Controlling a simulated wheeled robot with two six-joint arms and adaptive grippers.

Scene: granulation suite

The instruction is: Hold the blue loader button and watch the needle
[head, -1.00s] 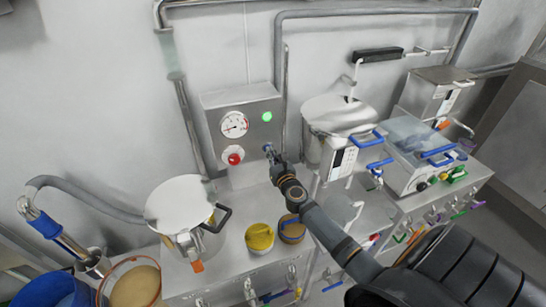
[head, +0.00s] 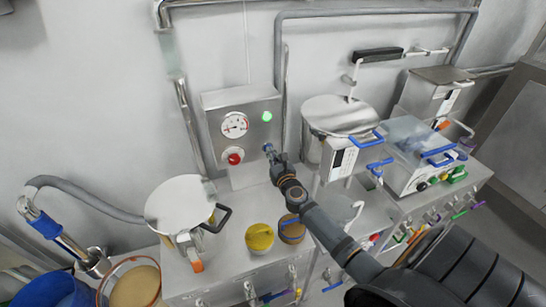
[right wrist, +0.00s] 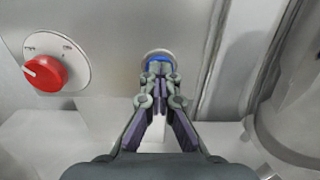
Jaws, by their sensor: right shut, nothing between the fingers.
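The blue loader button (right wrist: 158,58) sits in a pale round collar on the grey control box (head: 215,104). The closed fingertips of my right gripper (right wrist: 160,70) are at it and cover its lower part; I cannot tell how far it is pressed in. In the head view my right gripper (head: 271,154) reaches to the box's lower right, and the button is mostly hidden. The round white gauge (head: 235,125) is on the box's upper left; its needle is too small to read exactly. My left gripper is not in view.
A green lamp (head: 267,116) glows right of the gauge. A red knob (head: 235,159) is below the gauge, left of the button. A lidded steel pot (head: 180,204), a yellow container (head: 259,237) and a brown container (head: 292,229) stand on the bench. Pipes flank the box.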

